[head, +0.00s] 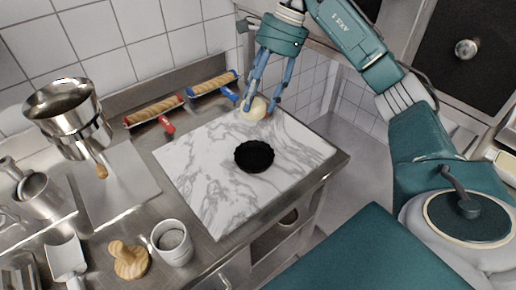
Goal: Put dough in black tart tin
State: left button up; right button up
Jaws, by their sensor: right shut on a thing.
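The dough (254,109) is a pale round ball at the far edge of the marble board. My right gripper (262,103) comes down from above and is shut on the dough. Its fingers hide part of the ball, and I cannot tell whether the ball touches the board. The black tart tin (254,156) lies on the middle of the marble board, nearer than the dough and apart from it. The tin's inside is too dark to make out. My left gripper is not in view.
The marble board (205,190) is clear around the tin. Rolling pins with red handles (155,111) and blue handles (213,85) lie behind it. A metal pot (68,112), a white cup (172,243), a wooden press (130,260) and a scoop (66,260) stand left.

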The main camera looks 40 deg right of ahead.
notch_tip(320, 180, down, 12)
jog(key=p, duration=0.2)
jog(key=shift+f+p, duration=0.2)
jog(key=shift+p, duration=0.2)
jog(key=shift+s+f, duration=0.1)
jog(key=shift+f, duration=0.85)
notch_tip(320, 180, down, 3)
jog(key=shift+p, duration=0.6)
jog(key=shift+f+b, duration=0.2)
jog(key=shift+b, duration=0.1)
jog(key=o, duration=1)
jog(key=shift+c, duration=0.2)
jog(key=shift+r, duration=0.1)
